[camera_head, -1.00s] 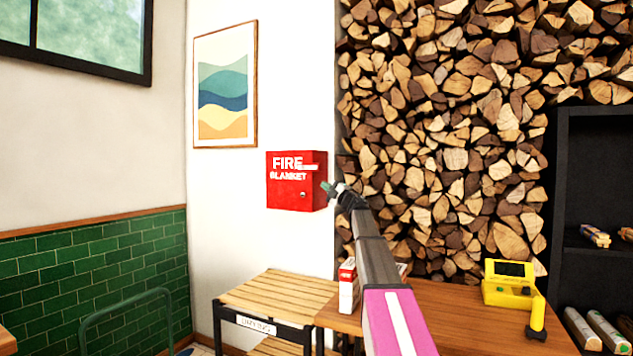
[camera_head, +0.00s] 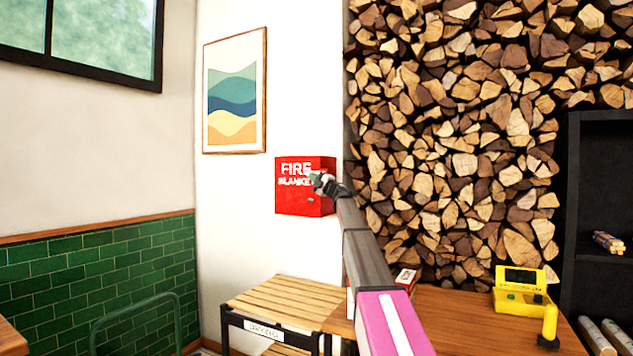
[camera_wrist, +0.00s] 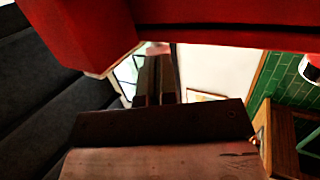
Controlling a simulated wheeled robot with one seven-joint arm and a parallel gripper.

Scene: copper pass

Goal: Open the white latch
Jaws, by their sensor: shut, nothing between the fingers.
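The red fire blanket box (camera_head: 290,202) hangs on the white wall beside the log stack, with white lettering and a small silver knob (camera_head: 311,199) low on its front. My gripper (camera_head: 316,179) is in front of the box's right part and covers the end of the lettering. I cannot make out a white latch; it may be behind my gripper. In the wrist view, the red box (camera_wrist: 230,12) fills the top and upper left, close to my shut, empty fingers (camera_wrist: 153,78). I cannot tell whether they touch it.
A slatted wooden bench (camera_head: 285,298) stands below the box. A wooden table (camera_head: 455,318) to its right carries a yellow device (camera_head: 520,296) and a small box (camera_head: 406,278). The log stack (camera_head: 450,130) and dark shelf (camera_head: 590,160) are at right. A framed picture (camera_head: 234,95) hangs left above.

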